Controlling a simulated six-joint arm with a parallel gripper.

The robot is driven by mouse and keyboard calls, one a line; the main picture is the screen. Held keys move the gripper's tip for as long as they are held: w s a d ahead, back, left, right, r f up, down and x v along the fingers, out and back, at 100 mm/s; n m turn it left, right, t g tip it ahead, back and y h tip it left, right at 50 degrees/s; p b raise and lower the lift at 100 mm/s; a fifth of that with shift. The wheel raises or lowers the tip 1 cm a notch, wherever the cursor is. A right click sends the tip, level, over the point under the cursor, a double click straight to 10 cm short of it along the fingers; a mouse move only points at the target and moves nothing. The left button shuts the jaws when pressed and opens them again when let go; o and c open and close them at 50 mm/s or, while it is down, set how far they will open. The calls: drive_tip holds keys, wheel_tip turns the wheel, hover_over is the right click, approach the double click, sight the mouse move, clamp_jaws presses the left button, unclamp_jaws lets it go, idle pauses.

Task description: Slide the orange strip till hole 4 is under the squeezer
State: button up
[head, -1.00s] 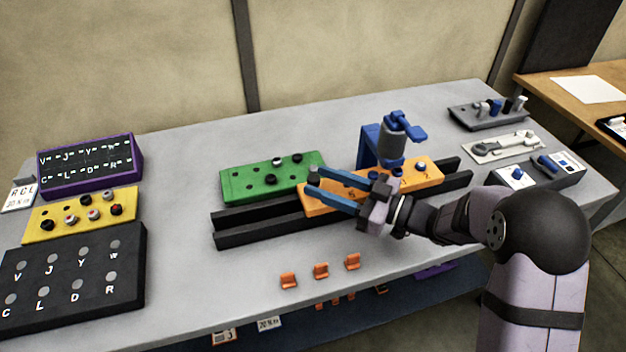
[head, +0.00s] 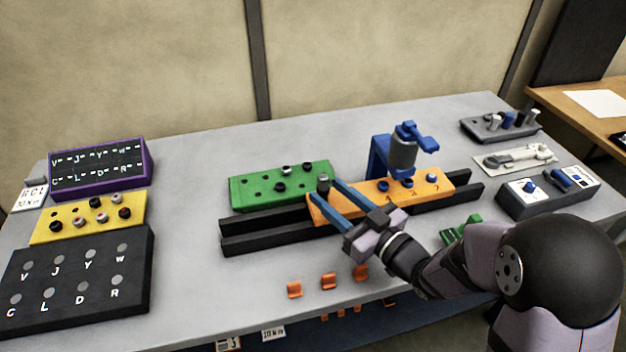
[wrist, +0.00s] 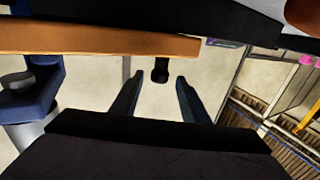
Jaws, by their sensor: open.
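The orange strip (head: 355,196) lies in the black rail (head: 265,236), its right part running beneath the blue squeezer (head: 404,152). Rings and a knob show along its top; I cannot read for sure which hole is under the squeezer. A dark upright peg (head: 323,184) stands at the strip's left end. My gripper (head: 323,190) is open, its two blue fingers on either side of the peg in the head view. In the wrist view the peg (wrist: 160,70) shows between the fingers, at the orange strip's edge (wrist: 90,42). Contact with the peg cannot be told.
A green block (head: 280,186) with knobs stands behind the rail. Several orange clips (head: 328,281) lie in front of it. A green part (head: 458,230) lies beside my arm. Yellow (head: 90,218), black and purple boards are at left; a switch box (head: 548,190) is at right.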

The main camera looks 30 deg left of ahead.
sight(319, 185)
drive_tip(key=shift+s+d+f+t, duration=0.1)
drive_tip(key=shift+t, duration=0.2)
drive_tip(key=shift+p+x, duration=0.9)
drive_tip(key=shift+x, duration=2.8)
